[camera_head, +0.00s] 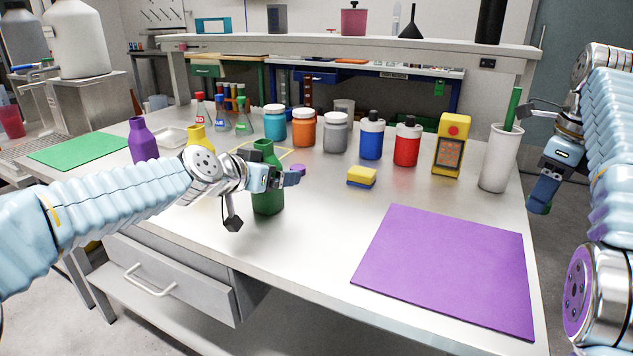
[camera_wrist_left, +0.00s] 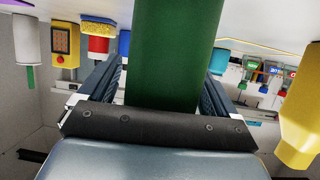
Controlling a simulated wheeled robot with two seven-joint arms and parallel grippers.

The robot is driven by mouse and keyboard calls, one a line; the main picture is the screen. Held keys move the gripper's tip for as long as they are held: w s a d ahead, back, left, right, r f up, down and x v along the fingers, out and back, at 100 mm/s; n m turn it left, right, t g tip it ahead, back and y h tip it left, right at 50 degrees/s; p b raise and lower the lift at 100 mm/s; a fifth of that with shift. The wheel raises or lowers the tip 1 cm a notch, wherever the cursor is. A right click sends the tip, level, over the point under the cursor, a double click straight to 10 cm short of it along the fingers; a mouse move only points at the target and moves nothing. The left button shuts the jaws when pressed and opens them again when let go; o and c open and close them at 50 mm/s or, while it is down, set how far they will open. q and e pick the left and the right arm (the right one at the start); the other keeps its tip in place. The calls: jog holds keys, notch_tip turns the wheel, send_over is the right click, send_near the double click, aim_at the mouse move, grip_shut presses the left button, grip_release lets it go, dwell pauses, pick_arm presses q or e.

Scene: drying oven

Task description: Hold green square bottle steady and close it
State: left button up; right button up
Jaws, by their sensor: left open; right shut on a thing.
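The green square bottle (camera_head: 267,197) stands on the table with its uncapped neck upward. My left gripper (camera_head: 284,179) is at its upper body, with the jaws open. In the left wrist view the bottle (camera_wrist_left: 177,50) fills the space between the two fingers of my left gripper (camera_wrist_left: 162,80). My right gripper (camera_head: 546,190) is at the far right, off the table's right edge, shut on a small dark green thing (camera_head: 540,207) that looks like a cap. Most of that thing is hidden by the fingers.
A purple cap (camera_head: 297,169) and a yellow-blue sponge (camera_head: 361,177) lie right of the bottle. A yellow bottle (camera_head: 198,138) and a purple bottle (camera_head: 142,142) stand to its left. Several jars stand behind. The purple mat (camera_head: 450,265) at front right is bare.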

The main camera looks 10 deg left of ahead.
aim_at(269, 145)
pick_arm(q)
jog(key=shift+c, duration=0.3)
jog(key=c, duration=1)
jog(key=shift+r, duration=0.15)
